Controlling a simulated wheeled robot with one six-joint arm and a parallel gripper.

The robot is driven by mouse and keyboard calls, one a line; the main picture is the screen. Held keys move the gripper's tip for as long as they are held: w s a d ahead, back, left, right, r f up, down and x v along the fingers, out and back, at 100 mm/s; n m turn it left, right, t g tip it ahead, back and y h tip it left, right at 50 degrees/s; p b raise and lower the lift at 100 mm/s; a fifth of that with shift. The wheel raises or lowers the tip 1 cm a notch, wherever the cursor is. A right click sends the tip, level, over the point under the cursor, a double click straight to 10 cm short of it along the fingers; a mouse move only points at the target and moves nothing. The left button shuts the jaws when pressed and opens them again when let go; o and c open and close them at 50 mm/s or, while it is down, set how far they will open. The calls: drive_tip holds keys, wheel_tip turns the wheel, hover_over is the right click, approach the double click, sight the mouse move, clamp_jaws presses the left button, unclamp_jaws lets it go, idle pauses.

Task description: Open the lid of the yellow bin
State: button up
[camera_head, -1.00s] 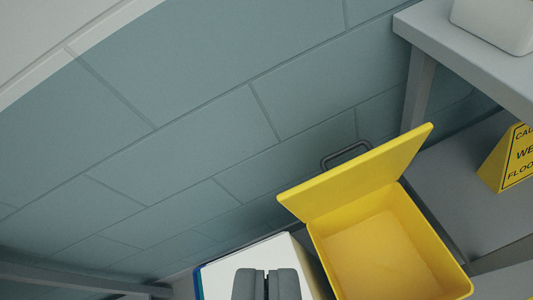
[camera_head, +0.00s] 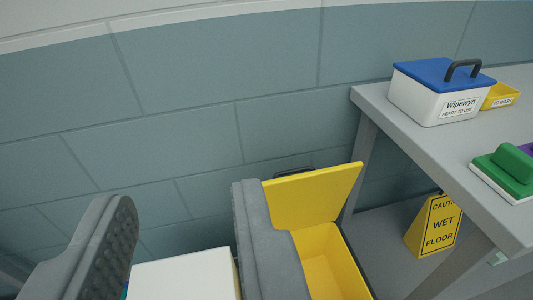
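The yellow bin (camera_head: 322,258) stands on the floor at the lower middle, in front of the wall. Its yellow lid (camera_head: 318,194) is swung up and leans back toward the wall, so the inside shows. A dark handle (camera_head: 293,172) shows behind the lid's top edge. My gripper (camera_head: 185,235) is open and empty, with its two grey fingers wide apart. The right finger hides the bin's left part and the lid's left edge. I cannot tell whether that finger touches the bin.
A white box (camera_head: 186,275) stands left of the bin. A grey table (camera_head: 415,140) at the right carries a white box with a blue lid (camera_head: 440,90), a small yellow tray (camera_head: 501,97) and a green block (camera_head: 508,170). A yellow wet-floor sign (camera_head: 435,226) stands below.

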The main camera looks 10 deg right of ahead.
drive_tip(key=w+d+f+m+g, duration=0.4)
drive_tip(key=w+d+m+g, duration=0.15)
drive_tip(key=w, duration=0.55)
drive_tip(key=w+d+f+m+g, duration=0.4)
drive_tip(key=w+m+g, duration=0.15)
drive_tip(key=w, duration=0.55)
drive_tip(key=w+d+f+m+g, duration=0.4)
drive_tip(key=w+m+g, duration=0.15)
drive_tip(key=w, duration=0.55)
drive_tip(key=shift+m, duration=0.25)
wheel_tip(320, 180, down, 18)
drive_tip(key=shift+d+r, duration=0.15)
drive_tip(key=shift+r, duration=0.1)
drive_tip(key=shift+c, duration=0.2)
clamp_jaws()
